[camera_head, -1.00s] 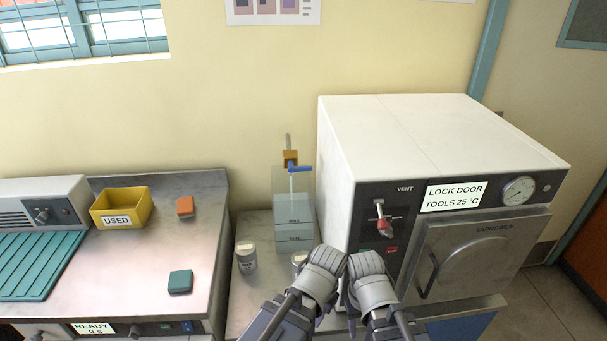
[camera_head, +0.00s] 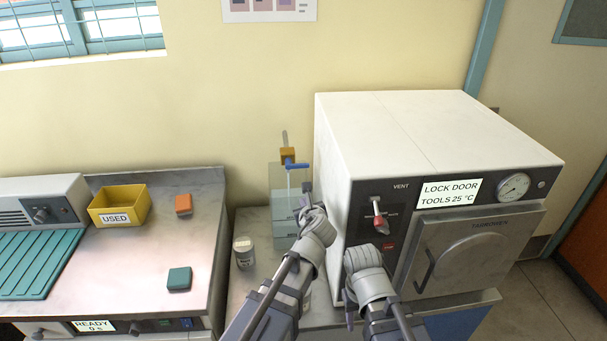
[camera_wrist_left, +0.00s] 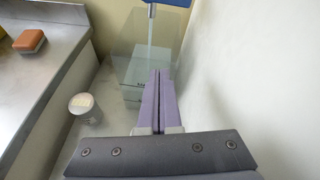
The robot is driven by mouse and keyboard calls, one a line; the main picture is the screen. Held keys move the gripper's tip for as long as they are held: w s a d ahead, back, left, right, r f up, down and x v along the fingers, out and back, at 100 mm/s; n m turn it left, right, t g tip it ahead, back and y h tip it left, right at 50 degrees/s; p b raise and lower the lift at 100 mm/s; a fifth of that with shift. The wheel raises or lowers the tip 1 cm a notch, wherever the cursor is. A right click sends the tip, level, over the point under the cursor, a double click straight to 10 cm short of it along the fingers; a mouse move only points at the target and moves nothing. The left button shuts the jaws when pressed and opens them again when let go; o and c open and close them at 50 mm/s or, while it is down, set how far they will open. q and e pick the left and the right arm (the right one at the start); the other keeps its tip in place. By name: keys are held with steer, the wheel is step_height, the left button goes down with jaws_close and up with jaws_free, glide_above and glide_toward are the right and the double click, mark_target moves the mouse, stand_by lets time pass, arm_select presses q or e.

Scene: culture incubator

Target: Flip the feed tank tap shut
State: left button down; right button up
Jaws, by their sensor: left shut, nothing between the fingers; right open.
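The clear feed tank (camera_head: 277,190) stands on the low bench against the incubator's left side and holds bluish liquid. At its top is a blue bar-shaped handle (camera_head: 297,166) on a pale stem, beside an orange fitting (camera_head: 288,156) with an upright grey lever (camera_head: 285,138). The blue handle also shows at the top of the left wrist view (camera_wrist_left: 172,3). My left gripper (camera_head: 306,194) is shut and empty, just in front of the tank and below the blue handle. My right gripper (camera_head: 364,258) is open, low before the incubator front; its fingers are mostly hidden.
The white incubator (camera_head: 420,130) closes off the right side, with a red-tipped vent lever (camera_head: 379,217) on its front. A lidded jar (camera_head: 245,254) stands left of the tank. The steel counter (camera_head: 140,260) at left bears a yellow bin (camera_head: 120,207) and orange and green blocks.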

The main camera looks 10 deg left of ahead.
arm_select(q)
steer(key=r+m, duration=0.1)
steer(key=w+m+t, duration=0.1)
steer(key=m, duration=0.1)
steer(key=shift+w+d+r, duration=0.25)
steer(key=shift+r, duration=0.15)
steer(key=b+x, duration=0.3)
steer(key=x, duration=0.7)
steer(key=shift+w+d+f, duration=0.1)
step_height(320, 180, up, 4)
steer(key=p, duration=0.3)
steer(key=shift+f, duration=0.2)
steer(key=shift+r+p, duration=0.4)
steer(key=shift+p, duration=0.05)
